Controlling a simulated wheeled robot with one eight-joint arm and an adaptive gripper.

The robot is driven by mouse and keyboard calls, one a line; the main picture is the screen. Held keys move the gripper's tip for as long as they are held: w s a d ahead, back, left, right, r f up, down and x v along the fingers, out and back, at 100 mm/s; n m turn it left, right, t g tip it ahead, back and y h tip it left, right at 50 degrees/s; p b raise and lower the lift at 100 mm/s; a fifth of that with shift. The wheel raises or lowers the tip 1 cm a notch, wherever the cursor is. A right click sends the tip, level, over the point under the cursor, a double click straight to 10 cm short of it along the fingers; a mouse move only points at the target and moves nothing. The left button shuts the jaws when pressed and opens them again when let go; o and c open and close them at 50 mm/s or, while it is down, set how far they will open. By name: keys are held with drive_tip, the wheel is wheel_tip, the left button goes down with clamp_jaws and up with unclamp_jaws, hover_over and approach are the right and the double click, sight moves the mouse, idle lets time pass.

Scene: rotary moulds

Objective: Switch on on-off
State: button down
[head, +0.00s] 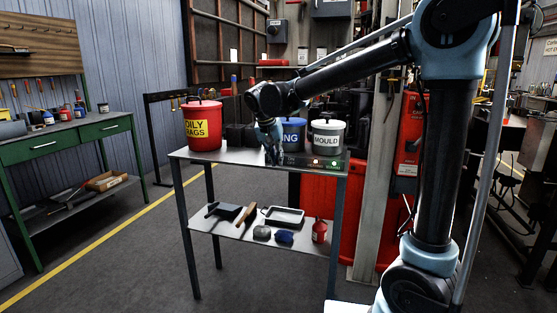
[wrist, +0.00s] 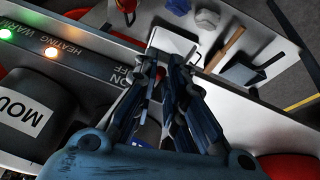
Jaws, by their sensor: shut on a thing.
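The dark control panel (head: 300,162) lies along the front of the upper table top, with small lights at its right end. The wrist view shows its ON/OFF lettering (wrist: 124,82), a HEATING label, a lit green light (wrist: 7,34) and a lit orange light (wrist: 52,51). My gripper (head: 273,157) points down at the panel's left end. In the wrist view my gripper (wrist: 172,70) has its fingers close together beside the ON/OFF lettering, shut on the on-off switch. The fingers hide the switch, so its position cannot be told.
A red OILY RAGS bin (head: 203,125), a blue bin (head: 291,132) and a grey MOULD bin (head: 326,137) stand on the table around my gripper. The lower shelf (head: 225,226) holds a hammer, a white tray and a red bottle. Floor at the left is clear.

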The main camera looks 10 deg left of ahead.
drive_tip(key=shift+w+r+g, duration=0.25)
drive_tip(key=shift+r+g, duration=0.1)
drive_tip(key=shift+g, duration=0.45)
drive_tip(key=shift+w+r+g, duration=0.25)
drive_tip(key=shift+r+g, duration=0.05)
drive_tip(key=shift+g, duration=0.5)
drive_tip(key=c, duration=1.6)
unclamp_jaws()
drive_tip(key=shift+c, duration=0.2)
drive_tip(key=shift+r, duration=0.1)
wheel_tip(320, 180, up, 12)
drive_tip(key=s+a, duration=0.1)
drive_tip(key=shift+f, duration=0.2)
